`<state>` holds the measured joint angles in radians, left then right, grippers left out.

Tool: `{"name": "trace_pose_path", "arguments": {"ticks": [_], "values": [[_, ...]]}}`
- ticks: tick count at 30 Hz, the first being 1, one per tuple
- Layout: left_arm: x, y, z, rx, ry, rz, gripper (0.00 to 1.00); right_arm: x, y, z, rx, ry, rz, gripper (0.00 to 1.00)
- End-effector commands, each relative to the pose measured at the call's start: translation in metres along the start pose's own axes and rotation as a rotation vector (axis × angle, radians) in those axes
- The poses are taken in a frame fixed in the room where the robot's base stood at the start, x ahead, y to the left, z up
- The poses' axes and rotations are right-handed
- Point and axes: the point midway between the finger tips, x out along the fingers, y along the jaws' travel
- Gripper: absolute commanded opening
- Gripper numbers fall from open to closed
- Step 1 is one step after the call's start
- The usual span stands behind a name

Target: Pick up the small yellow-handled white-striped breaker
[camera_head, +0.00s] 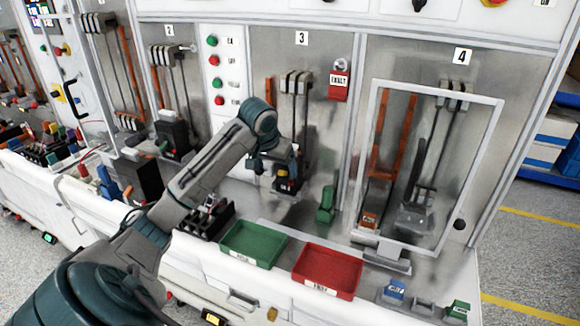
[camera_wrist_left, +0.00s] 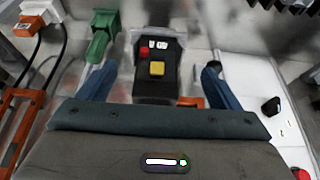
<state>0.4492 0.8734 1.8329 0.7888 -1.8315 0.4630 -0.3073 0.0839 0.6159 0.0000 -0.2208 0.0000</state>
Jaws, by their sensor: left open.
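A black breaker (camera_wrist_left: 143,84) with a square yellow handle, a small red part and white marks shows in the left wrist view. It stands between my two blue fingers, with a visible gap on each side. In the head view a small dark breaker with yellow and red (camera_head: 288,183) shows at panel 3, partly hidden by my wrist. My left gripper (camera_wrist_left: 158,78) is open, its fingers on either side of the breaker and not closed on it. In the head view my left gripper (camera_head: 274,168) reaches in front of panel 3. My right gripper is not in view.
A green part (camera_head: 326,205) stands right of the breaker; it also shows in the wrist view (camera_wrist_left: 102,38). A green tray (camera_head: 252,262) and a red tray (camera_head: 328,287) lie in front. A framed door (camera_head: 370,135) encloses panel 4. A red lock tag (camera_head: 339,82) hangs above.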

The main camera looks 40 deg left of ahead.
Motion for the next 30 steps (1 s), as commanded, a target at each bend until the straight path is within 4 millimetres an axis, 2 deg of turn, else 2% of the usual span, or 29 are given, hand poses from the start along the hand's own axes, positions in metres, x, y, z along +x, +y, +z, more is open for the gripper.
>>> {"name": "trace_pose_path", "arguments": {"ticks": [1, 3, 5, 8, 12, 16, 21, 25, 30], "values": [[-0.001, 0.001, -0.011, -0.006, 0.0, 0.006, 0.85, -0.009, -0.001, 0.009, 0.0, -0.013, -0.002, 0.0], [0.004, 0.001, -0.021, -0.004, -0.001, 0.005, 0.85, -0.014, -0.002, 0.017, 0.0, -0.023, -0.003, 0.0], [0.008, 0.001, -0.027, -0.003, -0.002, 0.004, 0.85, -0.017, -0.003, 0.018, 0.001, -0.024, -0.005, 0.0], [0.012, 0.0, -0.035, -0.003, 0.001, 0.002, 0.85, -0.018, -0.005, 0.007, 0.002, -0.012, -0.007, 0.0], [0.015, 0.0, -0.041, -0.001, 0.001, 0.001, 0.85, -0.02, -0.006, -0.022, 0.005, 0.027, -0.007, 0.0], [0.02, 0.001, -0.057, -0.003, -0.001, 0.003, 0.85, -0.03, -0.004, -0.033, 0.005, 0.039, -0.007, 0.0], [0.03, 0.002, -0.081, -0.002, -0.002, 0.003, 0.85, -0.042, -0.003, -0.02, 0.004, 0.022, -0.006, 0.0], [0.04, 0.0, -0.079, 0.001, -0.003, -0.001, 0.85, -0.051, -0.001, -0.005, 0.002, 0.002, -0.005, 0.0], [0.045, 0.0, -0.078, 0.001, -0.001, -0.002, 0.85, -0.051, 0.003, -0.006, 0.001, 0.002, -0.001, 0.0]]}}
